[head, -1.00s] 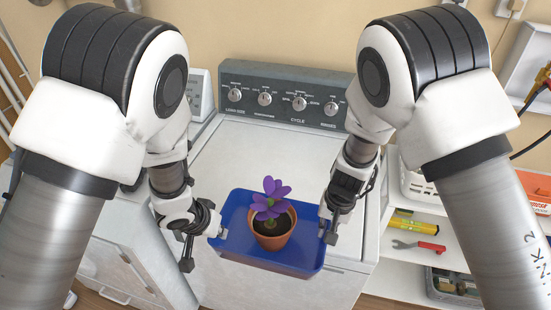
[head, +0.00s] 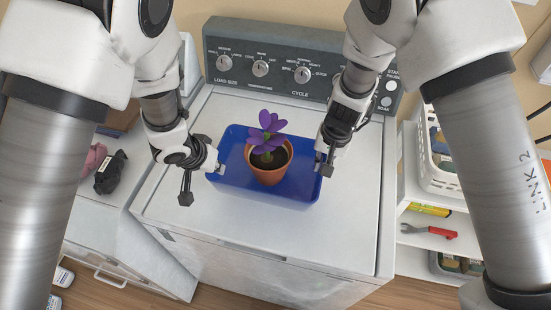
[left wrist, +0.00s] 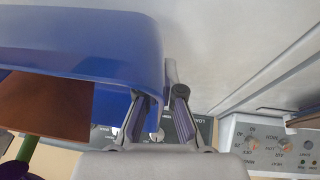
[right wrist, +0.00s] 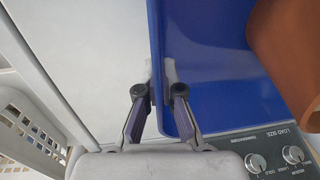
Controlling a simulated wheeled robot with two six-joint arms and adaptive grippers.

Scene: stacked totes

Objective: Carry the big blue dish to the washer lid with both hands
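The big blue dish (head: 232,186) is over the middle of the white washer lid (head: 190,222) and looks about level. I cannot tell whether its bottom touches the lid. A terracotta pot (head: 269,172) with a purple flower (head: 267,133) stands upright in it. My left gripper (head: 217,169) is shut on the dish's left wall, and my right gripper (head: 322,167) on its right wall. In the left wrist view the fingers (left wrist: 160,110) straddle the blue wall (left wrist: 90,35). In the right wrist view the fingers (right wrist: 158,100) do likewise on the wall (right wrist: 172,60).
The washer's control panel (head: 270,65) rises behind the lid. A shelf with a white basket (head: 440,165) and a red-handled wrench (head: 428,231) stands at the right. A white cabinet at the left carries dark and pink items (head: 110,172). The lid around the dish is clear.

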